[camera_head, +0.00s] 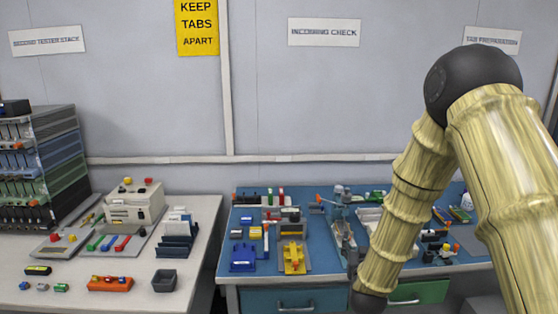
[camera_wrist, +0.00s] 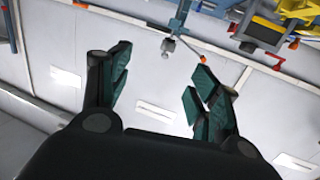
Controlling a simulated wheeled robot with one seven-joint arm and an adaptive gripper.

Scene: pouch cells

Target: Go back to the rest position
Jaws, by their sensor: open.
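My gripper (camera_wrist: 158,75) shows in the wrist view with its two dark green-padded fingers spread apart. Nothing is between the fingers. Behind them is pale wall panelling, and blue and yellow equipment is at the top right of that view. In the head view my arm comes in from the right and bends down in front of the blue-topped bench (camera_head: 330,262). The gripper itself does not show there; the lower end of the visible arm is at the bottom edge, near the bench front.
A blue fixture (camera_head: 243,258) and a yellow fixture (camera_head: 294,257) stand on the blue bench. A white table (camera_head: 60,270) at left carries an orange block (camera_head: 110,284), a dark grey bin (camera_head: 165,280) and a tiered rack (camera_head: 45,155). A gap separates the tables. My arm hides part of the bench.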

